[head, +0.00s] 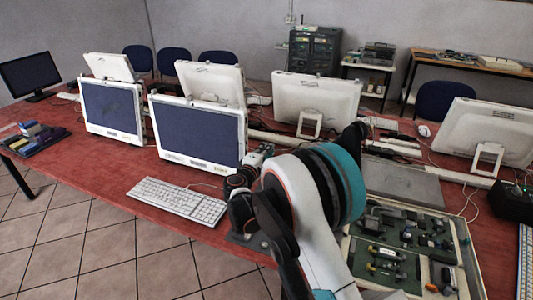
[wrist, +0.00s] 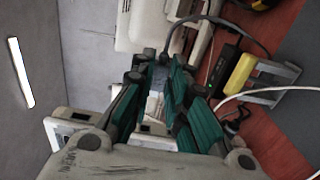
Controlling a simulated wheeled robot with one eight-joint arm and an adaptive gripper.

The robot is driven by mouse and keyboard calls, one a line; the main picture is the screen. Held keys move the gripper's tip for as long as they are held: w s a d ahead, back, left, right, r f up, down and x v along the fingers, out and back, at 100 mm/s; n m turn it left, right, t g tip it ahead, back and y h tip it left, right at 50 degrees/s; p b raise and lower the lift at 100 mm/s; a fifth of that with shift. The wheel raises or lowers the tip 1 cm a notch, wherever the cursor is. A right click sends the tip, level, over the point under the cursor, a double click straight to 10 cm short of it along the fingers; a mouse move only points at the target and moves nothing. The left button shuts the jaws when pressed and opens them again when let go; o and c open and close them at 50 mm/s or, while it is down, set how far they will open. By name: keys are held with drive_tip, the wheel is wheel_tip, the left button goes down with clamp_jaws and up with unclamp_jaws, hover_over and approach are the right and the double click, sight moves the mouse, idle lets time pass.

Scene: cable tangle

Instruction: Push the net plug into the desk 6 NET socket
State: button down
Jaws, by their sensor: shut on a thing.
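My gripper (wrist: 158,75) has its teal-padded fingers closed around a small grey piece, the net plug (wrist: 157,82), in the wrist view. The fingers cover most of the plug. A dark cable (wrist: 240,34) arcs up and right from near the fingertips. In the head view my gripper (head: 263,152) is just right of the middle monitor, above the red desk; the plug cannot be made out there. I cannot pick out the desk 6 NET socket in either view. Whether the plug touches anything is hidden.
A black strip (wrist: 222,70) and a yellow block (wrist: 240,72) lie right of the fingers. White monitors (head: 316,98) stand close behind my gripper. A keyboard (head: 176,200) lies at the front edge, and a parts tray (head: 468,262) is at right.

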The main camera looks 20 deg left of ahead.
drive_tip(key=a, duration=0.4)
drive_tip(key=shift+w+a+p, duration=0.2)
drive_tip(key=shift+a+p, duration=0.1)
drive_tip(key=shift+a, duration=0.05)
drive_tip(key=shift+s+b, duration=0.1)
drive_tip(key=shift+b, duration=0.3)
idle(0.8)
drive_tip(key=shift+a, duration=1.15)
idle(0.5)
drive_tip(key=c, duration=1.5)
unclamp_jaws()
